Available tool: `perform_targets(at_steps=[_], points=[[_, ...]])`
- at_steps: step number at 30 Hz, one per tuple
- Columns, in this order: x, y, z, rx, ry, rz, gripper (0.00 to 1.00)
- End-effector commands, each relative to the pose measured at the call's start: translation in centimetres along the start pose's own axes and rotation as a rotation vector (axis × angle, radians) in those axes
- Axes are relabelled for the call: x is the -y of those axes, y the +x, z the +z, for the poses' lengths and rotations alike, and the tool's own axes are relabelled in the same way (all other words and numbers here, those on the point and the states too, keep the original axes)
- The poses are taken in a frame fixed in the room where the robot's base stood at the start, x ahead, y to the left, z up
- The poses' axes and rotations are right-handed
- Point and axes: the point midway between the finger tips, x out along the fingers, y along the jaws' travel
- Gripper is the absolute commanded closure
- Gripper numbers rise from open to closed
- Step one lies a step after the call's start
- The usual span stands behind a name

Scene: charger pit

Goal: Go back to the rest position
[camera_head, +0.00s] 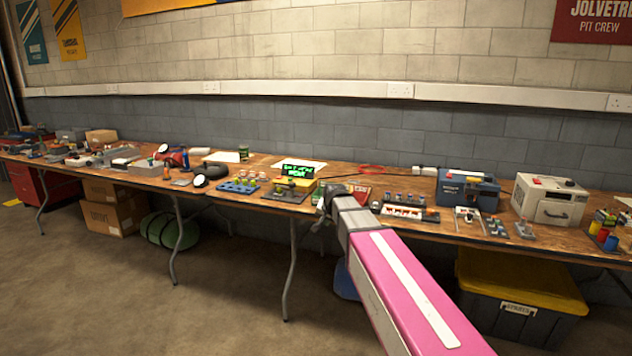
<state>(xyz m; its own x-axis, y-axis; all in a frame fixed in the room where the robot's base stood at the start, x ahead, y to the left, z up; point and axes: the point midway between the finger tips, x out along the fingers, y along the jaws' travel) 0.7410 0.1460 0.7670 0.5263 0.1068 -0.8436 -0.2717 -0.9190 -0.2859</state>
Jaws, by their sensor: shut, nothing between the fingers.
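My gripper (325,207) is at the end of my pink and grey arm, near the front edge of the long wooden table (345,182). The gripper is small and dark in this view. Its fingers look shut and I see nothing held in them. It stands in front of a lit green display (299,170) and a red item (360,194). My arm hides part of the table edge and the floor behind it.
A blue box (467,190) and a cream case (549,200) stand on the table to the right. Small parts and trays cover much of the tabletop. Under it are a yellow-lidded bin (520,280), cardboard boxes (112,218) and a green bag (168,231). The floor at front left is clear.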

Motion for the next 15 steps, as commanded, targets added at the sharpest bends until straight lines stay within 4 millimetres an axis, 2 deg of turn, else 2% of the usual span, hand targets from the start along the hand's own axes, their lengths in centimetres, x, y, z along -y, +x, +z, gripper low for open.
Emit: perform_targets(at_steps=[1, 6, 12, 15], points=[[-2.3, 0.4, 1.9, 0.028, -0.02, 0.025, 1.0], [-10.1, 1.8, 8.2, 0.153, -0.117, 0.11, 1.0], [-18.4, 2.1, 16.0, 0.319, -0.231, 0.179, 1.0], [-21.7, 1.8, 19.5, 0.397, -0.278, 0.198, 1.0]])
